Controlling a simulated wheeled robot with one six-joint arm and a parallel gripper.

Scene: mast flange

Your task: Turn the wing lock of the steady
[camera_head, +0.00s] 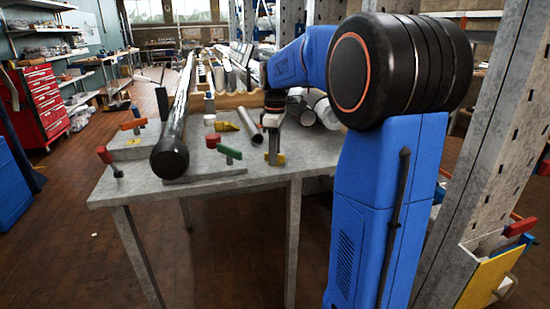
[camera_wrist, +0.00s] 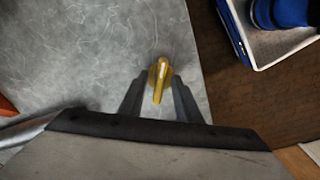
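A yellow wing lock (camera_wrist: 160,78) shows in the wrist view on a round yellow base against the grey tabletop. Its wing points along the gripper's reach. My gripper (camera_wrist: 160,86) is open, one finger on each side of the wing, with a gap on both sides. In the head view my gripper (camera_head: 273,150) points down at the table's front right, and a bit of the yellow lock (camera_head: 281,158) shows beside the fingers. The rest of the lock is hidden there. I cannot make out the steady's body.
A long dark mast (camera_head: 176,115) lies lengthwise on the grey table (camera_head: 235,180). Green-handled (camera_head: 229,152) and red-handled (camera_head: 104,154) clamps stand near its end. A yellow wedge (camera_head: 226,127) and a pale tube (camera_head: 250,124) lie left of my gripper. A perforated post rises at right.

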